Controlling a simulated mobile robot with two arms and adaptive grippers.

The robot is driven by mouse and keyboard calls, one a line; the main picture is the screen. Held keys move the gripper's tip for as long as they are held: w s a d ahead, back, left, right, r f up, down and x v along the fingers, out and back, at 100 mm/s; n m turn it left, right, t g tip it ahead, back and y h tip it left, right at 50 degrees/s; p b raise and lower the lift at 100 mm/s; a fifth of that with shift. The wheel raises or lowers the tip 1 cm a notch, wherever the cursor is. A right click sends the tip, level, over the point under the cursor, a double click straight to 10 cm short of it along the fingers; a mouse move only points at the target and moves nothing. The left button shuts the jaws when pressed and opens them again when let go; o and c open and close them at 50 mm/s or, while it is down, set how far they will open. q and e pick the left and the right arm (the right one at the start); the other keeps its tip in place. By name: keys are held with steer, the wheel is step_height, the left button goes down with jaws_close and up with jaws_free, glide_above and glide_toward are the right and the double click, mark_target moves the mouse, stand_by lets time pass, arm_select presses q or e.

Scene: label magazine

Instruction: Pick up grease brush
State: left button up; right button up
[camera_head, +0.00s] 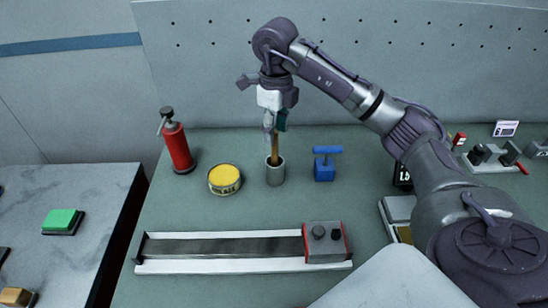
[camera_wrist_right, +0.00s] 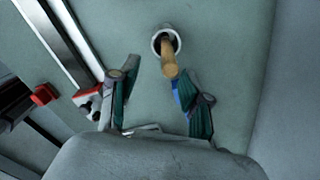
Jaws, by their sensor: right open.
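The grease brush (camera_head: 274,150) stands in a small grey cup (camera_head: 275,175) on the green bench, with its wooden handle up. My right gripper (camera_head: 274,122) is above the cup, pointing down, with its fingers around the upper part of the handle. In the right wrist view, the right gripper (camera_wrist_right: 159,74) is open, and the handle (camera_wrist_right: 170,62) shows between the fingertips, nearer the right-hand finger. I cannot tell whether that finger touches it. The cup (camera_wrist_right: 158,34) hides the brush's lower end. My left gripper is not in view.
A yellow tin (camera_head: 224,180) and a red extinguisher (camera_head: 177,147) stand left of the cup. A blue T-handled object (camera_head: 325,167) stands close on its right. A long rail (camera_head: 225,246) with a grey-red block (camera_head: 325,242) lies in front. A pegboard wall (camera_head: 210,60) rises behind.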

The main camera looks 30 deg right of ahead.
mark_target(275, 166)
steer(key=f, duration=0.2)
steer(key=shift+w+f, duration=0.25)
steer(key=shift+f, duration=0.1)
steer(key=f+p, duration=0.1)
steer(key=f, duration=0.2)
steer(key=f+p, duration=0.1)
steer(key=shift+w+d+f+p, duration=0.2)
steer(key=shift+d+p, duration=0.05)
steer(key=shift+p, duration=0.05)
steer(key=shift+w+f, duration=0.1)
steer(key=shift+f, duration=0.5)
steer(key=shift+c, duration=1)
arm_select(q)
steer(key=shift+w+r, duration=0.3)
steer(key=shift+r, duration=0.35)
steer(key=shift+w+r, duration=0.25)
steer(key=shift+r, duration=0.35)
arm_select(e)
jaws_close()
